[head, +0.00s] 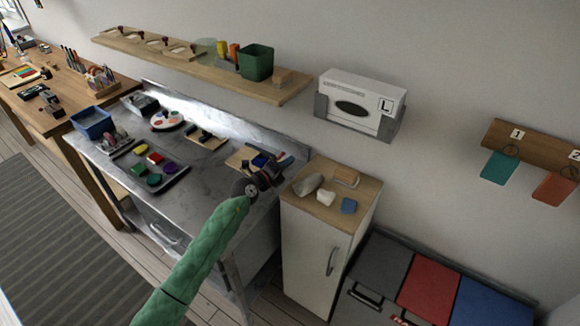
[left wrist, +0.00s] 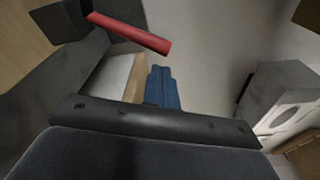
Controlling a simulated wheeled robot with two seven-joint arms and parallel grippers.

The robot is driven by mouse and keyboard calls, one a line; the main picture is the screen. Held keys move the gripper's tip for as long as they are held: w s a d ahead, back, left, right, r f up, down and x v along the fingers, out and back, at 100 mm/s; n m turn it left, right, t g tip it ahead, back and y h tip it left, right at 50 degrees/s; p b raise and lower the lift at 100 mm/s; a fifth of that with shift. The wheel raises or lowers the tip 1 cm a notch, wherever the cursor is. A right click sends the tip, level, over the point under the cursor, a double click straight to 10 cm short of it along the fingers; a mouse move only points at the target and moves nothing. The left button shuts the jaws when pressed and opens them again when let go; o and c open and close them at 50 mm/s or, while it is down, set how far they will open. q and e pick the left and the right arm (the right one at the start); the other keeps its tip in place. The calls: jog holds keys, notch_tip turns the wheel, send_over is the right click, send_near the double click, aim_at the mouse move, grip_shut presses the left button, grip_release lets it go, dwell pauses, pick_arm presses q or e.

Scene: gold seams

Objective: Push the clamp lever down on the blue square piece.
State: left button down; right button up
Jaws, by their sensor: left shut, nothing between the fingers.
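The blue square piece (head: 258,161) lies on a small wooden board (head: 237,160) at the right end of the grey worktop, partly hidden by my gripper. A clamp lever with a red handle (left wrist: 130,33) shows in the left wrist view, sticking out from a dark block. A bit of red also shows beside my gripper in the head view. My left gripper (head: 275,168) is shut and empty, close to the board and the clamp.
A dark tray (head: 175,185) with several coloured pieces lies left on the worktop (head: 215,190). A white cabinet (head: 310,245) with stones and a blue block stands close to the right. A shelf (head: 190,66) hangs above. Lidded bins (head: 430,285) stand lower right.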

pick_arm(q)
jog(key=shift+w+a+r, duration=0.25)
jog(key=shift+a, duration=0.3)
pick_arm(e)
jog(key=shift+s+d+f, duration=0.15)
jog(key=shift+s+f, duration=0.05)
jog(key=shift+f, duration=0.15)
pick_arm(q)
jog(key=shift+r, duration=0.1)
pick_arm(e)
jog(key=shift+w+r, duration=0.1)
jog(key=shift+r, duration=0.05)
